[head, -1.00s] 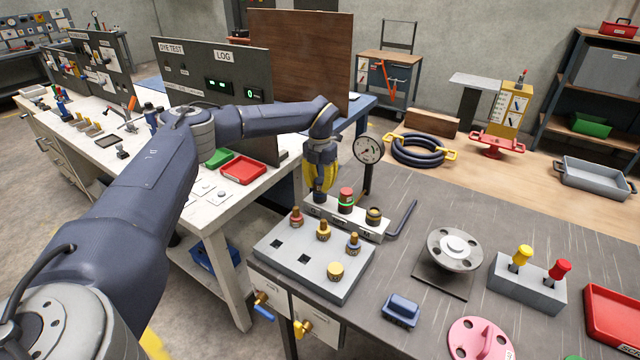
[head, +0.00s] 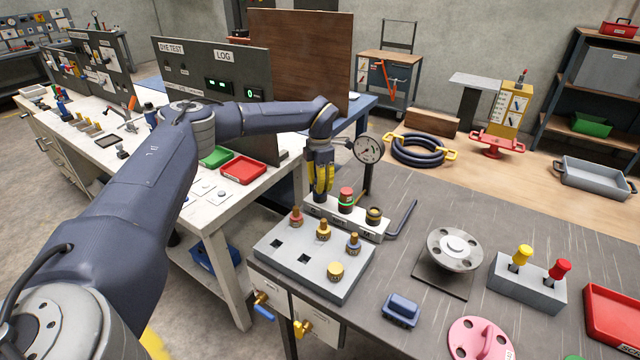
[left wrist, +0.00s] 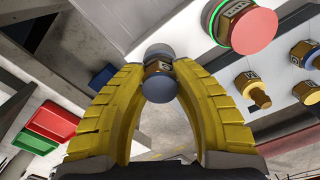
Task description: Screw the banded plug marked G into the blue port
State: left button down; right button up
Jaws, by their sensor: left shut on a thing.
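My left gripper (head: 321,186) points down at the left end of the pale port block (head: 360,227). In the left wrist view its yellow fingers (left wrist: 158,88) are shut on a plug (left wrist: 158,80) with a brass hex band and a rounded blue-grey end. The band's letter is too small to read. A grey-blue round part (left wrist: 154,51) shows just beyond the plug; I cannot tell whether it is the blue port or how far the plug sits in it. The fingers hide this spot in the head view. My right gripper is not in view.
A red-topped plug (head: 346,197) with a green ring stands on the block, beside a brass-and-dark fitting (head: 374,215). A grey tray (head: 275,250) in front holds several brass plugs.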

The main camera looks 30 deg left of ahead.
pick_arm(q)
jog(key=m, duration=0.5)
jog(key=shift+m, duration=0.4)
jog(key=c, duration=1)
grip_release()
jog(key=shift+c, duration=0.2)
jog(key=n, duration=0.6)
jog(key=shift+f, duration=0.1)
jog(key=n, duration=1.8)
